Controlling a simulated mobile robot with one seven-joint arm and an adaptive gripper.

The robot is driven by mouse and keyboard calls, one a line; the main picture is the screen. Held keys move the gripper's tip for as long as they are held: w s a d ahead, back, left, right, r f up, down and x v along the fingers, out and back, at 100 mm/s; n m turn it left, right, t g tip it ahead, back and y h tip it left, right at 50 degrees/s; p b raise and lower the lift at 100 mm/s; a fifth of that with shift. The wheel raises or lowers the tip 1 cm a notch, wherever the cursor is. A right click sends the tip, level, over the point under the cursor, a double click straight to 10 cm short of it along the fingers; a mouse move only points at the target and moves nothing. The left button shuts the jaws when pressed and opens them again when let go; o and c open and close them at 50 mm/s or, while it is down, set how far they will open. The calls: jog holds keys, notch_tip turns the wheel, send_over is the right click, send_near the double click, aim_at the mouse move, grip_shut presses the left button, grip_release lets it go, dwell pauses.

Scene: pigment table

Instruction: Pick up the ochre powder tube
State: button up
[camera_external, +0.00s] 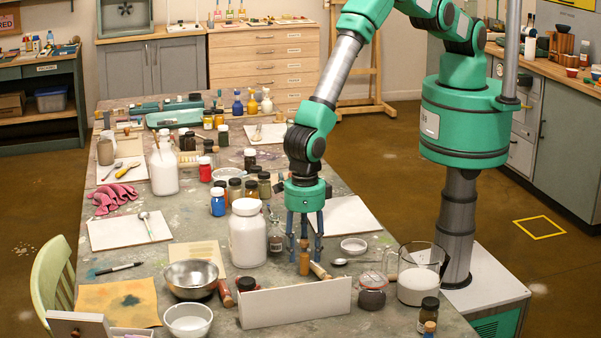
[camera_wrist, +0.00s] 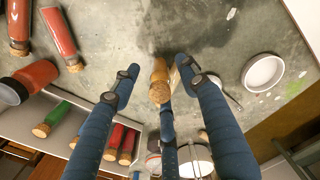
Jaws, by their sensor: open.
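The ochre powder tube (camera_external: 304,264) stands upright on the grey table, just behind a long white rack (camera_external: 295,304). In the wrist view the ochre tube (camera_wrist: 160,72) shows with its cork end toward the camera. My gripper (camera_external: 305,243) points straight down over the tube, its blue fingers spread. In the wrist view my open gripper (camera_wrist: 157,74) has fingers on both sides of the tube, with gaps visible and another finger below. I cannot tell whether any finger touches it.
A large white jar (camera_external: 248,236) and a metal bowl (camera_external: 191,278) stand to the left. A glass beaker (camera_external: 418,276) and a small white dish (camera_external: 354,246) are on the right. Loose red tubes (camera_wrist: 60,38) lie nearby. The rack holds green and red tubes (camera_wrist: 54,118).

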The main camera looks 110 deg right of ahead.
aim_at(304, 241)
dwell(0.5)
grip_shut()
jog(key=shift+r, duration=0.15)
jog(key=shift+r, duration=1.55)
jog(key=s+d, duration=0.4)
jog(key=s, duration=0.2)
jog(key=s+d+r+b, duration=0.1)
jog(key=s+d, duration=0.3)
jog(key=s, duration=0.3)
jog(key=shift+s+d+r, duration=0.2)
jog(key=shift+d+r, duration=0.1)
jog(key=shift+d, duration=0.05)
